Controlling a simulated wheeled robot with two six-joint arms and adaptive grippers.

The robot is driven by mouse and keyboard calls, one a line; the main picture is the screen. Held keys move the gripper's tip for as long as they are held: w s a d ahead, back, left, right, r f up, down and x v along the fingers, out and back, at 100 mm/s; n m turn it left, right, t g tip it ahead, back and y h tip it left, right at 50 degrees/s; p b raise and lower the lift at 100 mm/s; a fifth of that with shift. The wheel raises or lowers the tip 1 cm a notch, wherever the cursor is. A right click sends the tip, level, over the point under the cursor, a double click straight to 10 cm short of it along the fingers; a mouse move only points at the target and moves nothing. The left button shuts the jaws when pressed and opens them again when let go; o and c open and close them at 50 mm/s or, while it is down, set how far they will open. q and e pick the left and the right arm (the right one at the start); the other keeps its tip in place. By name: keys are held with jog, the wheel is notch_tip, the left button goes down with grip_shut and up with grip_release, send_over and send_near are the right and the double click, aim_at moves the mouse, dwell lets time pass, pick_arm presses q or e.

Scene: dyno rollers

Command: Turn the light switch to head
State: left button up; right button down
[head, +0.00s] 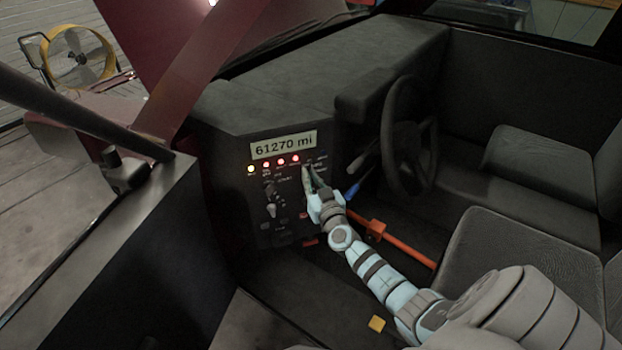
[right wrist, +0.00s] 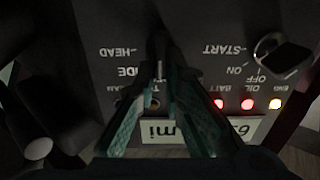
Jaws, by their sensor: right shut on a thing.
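The light switch (right wrist: 159,70) is a small dark knob on the dashboard panel (head: 285,215). In the right wrist view, which shows the panel upside down, only a thin part of it shows between my fingers. The HEAD label (right wrist: 121,52) and a partly covered label ending in IDE lie beside it. My right gripper (head: 308,174) reaches the panel below the row of lights and is shut on the switch; its tapered fingers also show in the right wrist view (right wrist: 160,55). The fingers hide the knob's exact pointing direction. My left gripper is out of view.
An ignition knob (right wrist: 285,52) with START and ON labels sits beside the light switch. Red and yellow warning lights (head: 281,161) glow under the 61270 mi display (head: 284,144). The steering wheel (head: 408,135) and an orange bar (head: 400,244) stand right of my gripper.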

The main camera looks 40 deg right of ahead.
jog(key=shift+m, duration=0.3)
jog(key=m, duration=0.4)
jog(key=shift+s+d, duration=0.1)
jog(key=shift+d, duration=0.3)
jog(key=shift+s+d+f+m+b, duration=0.1)
jog(key=shift+d+f+m+b, duration=0.15)
jog(key=shift+m, duration=1.6)
jog(key=shift+s+d+f+m+b, duration=0.1)
jog(key=shift+f+m+b, duration=0.15)
jog(key=shift+m, duration=1.65)
jog(key=shift+d+f+m+b, duration=0.2)
jog(key=shift+f+m, duration=0.1)
jog(key=shift+m, duration=1.55)
jog(key=c, duration=1.7)
grip_release()
